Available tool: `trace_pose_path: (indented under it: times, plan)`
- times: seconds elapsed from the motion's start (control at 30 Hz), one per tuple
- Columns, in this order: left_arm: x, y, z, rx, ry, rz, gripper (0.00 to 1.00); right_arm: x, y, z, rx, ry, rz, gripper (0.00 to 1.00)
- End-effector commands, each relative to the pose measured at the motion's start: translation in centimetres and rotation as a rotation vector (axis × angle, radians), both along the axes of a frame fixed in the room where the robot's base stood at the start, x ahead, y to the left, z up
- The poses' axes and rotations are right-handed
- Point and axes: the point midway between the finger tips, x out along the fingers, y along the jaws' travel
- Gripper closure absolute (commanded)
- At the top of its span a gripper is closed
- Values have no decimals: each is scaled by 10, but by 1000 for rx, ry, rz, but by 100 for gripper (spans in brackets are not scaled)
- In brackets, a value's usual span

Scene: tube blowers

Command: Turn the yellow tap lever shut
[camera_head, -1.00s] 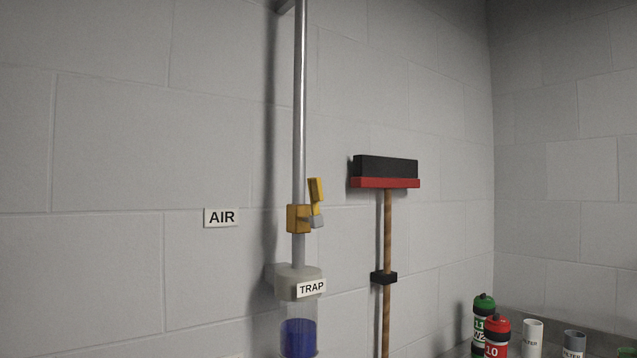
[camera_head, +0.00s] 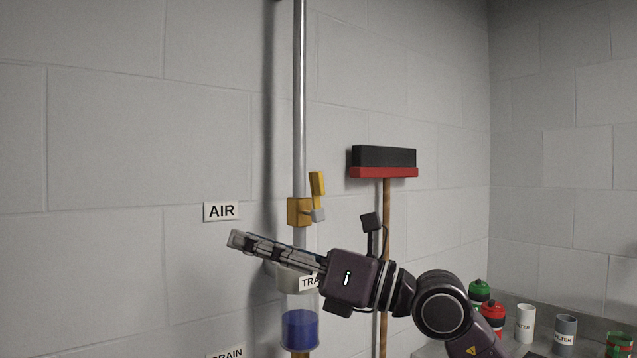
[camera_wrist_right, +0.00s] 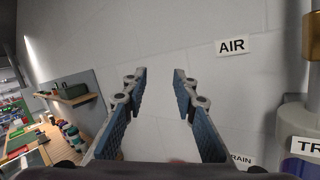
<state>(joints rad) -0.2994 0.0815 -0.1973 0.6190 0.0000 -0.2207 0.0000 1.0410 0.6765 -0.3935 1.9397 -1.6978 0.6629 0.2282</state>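The yellow tap lever (camera_head: 317,184) points upward, close to parallel with the vertical pipe, just right of the orange-yellow tap body (camera_head: 299,212). A small grey block joins the lever's lower end. My right gripper (camera_head: 237,240) reaches in from the lower right, below the tap and in front of the trap (camera_head: 300,325), its fingers pointing left. In the right wrist view the right gripper's fingers (camera_wrist_right: 160,76) are apart with nothing between them. Part of the tap body (camera_wrist_right: 312,36) shows at that view's right edge; the lever is not visible there. My left gripper is not in view.
The metal pipe (camera_head: 299,100) runs up the wall. An AIR sign (camera_head: 221,211) is left of the tap. A broom (camera_head: 385,162) hangs to the right, its handle behind my right arm. Bottles and cups stand at the lower right, including a red bottle (camera_head: 492,316).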

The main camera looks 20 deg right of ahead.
Motion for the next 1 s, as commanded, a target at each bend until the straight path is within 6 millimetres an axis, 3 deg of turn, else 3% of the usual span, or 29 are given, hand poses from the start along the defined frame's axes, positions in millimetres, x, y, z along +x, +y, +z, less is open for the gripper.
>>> trace_pose_path:
  times: [0.1, 0.2, 0.3, 0.4, 0.53, 1.0]
  plan:
    - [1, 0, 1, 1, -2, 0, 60, 19, -43, 28, -253, -82, -228, 74]
    - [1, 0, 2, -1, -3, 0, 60, 29, -86, 50, -383, -104, -406, 74]
    - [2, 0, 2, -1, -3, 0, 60, 32, -123, 68, -453, -108, -543, 74]
    - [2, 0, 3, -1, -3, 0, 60, 33, -146, 79, -485, -104, -624, 74]
    - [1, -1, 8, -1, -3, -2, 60, 40, -152, 84, -496, -99, -654, 74]
    - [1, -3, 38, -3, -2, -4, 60, 101, -128, 84, -495, -100, -649, 74]
